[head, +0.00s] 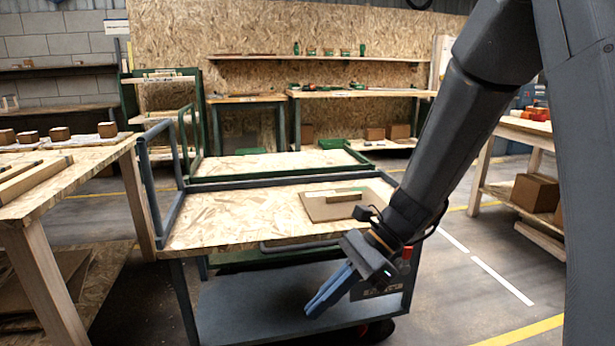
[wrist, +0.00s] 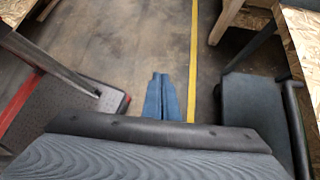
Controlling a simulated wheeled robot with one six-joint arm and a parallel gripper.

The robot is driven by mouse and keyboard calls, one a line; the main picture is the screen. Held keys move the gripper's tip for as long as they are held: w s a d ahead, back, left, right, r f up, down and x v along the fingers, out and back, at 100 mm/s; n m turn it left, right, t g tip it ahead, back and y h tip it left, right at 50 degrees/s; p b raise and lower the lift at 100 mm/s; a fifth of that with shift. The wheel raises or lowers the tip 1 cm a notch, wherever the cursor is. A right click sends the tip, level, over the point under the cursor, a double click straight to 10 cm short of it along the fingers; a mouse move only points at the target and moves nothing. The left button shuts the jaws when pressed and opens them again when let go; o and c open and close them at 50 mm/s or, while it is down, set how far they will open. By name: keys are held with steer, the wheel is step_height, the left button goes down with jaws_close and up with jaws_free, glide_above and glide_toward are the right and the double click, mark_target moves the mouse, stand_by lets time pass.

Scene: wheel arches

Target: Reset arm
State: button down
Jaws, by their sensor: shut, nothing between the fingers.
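My arm (head: 455,125) reaches down from the upper right in the head view. My gripper (head: 322,300) is at its end, pointing down and to the left, in front of the cart's near side. Its blue fingers are together with nothing between them. In the wrist view, my gripper (wrist: 160,82) shows two blue fingers side by side, pointing at the bare floor.
A wooden table (head: 75,185) stands left, a bench (head: 525,130) right. Floor with yellow and white lines is clear at right.

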steer(key=s+d+r+n+t+h, duration=0.2)
steer(key=s+r+n+h, duration=0.15)
steer(key=s+n, duration=0.5)
steer(key=s+d+r+n+t+h, duration=0.1)
steer(key=s+d+r+n+h, duration=0.3)
steer(key=n, duration=0.7)
steer(key=s+d+r+m+h+p, duration=0.1)
steer(key=d+r+m+p, duration=0.3)
steer(key=d+r+p, duration=0.6)
steer(key=r+p, duration=0.1)
steer(key=p, duration=1.1)
steer(key=shift+d+r, duration=0.4)
